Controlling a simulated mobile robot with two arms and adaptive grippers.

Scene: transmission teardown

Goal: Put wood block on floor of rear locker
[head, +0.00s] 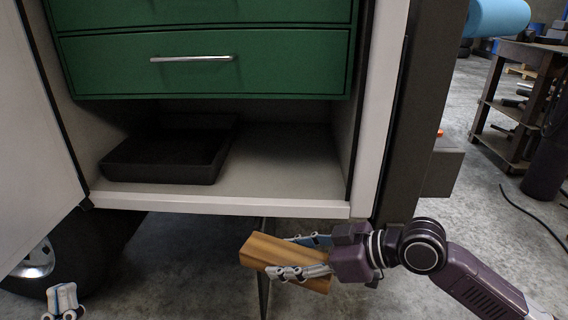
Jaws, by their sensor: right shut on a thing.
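The wood block (258,252) is a light brown rectangular piece, held tilted in front of and below the locker's front edge. My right gripper (290,256) comes in from the right and is shut on the block, with its fingers along the block's sides. The rear locker stands open; its pale floor (285,178) shows below the green drawers. My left gripper (63,300) is only partly in view at the bottom left, away from the block, and I cannot tell its opening.
A black tray (165,176) sits on the left part of the locker floor; the right part is bare. A green drawer (205,72) with a metal handle hangs above. The open door (30,130) is at left, with a wheel (85,255) below. A dark shelf stand (510,105) is at far right.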

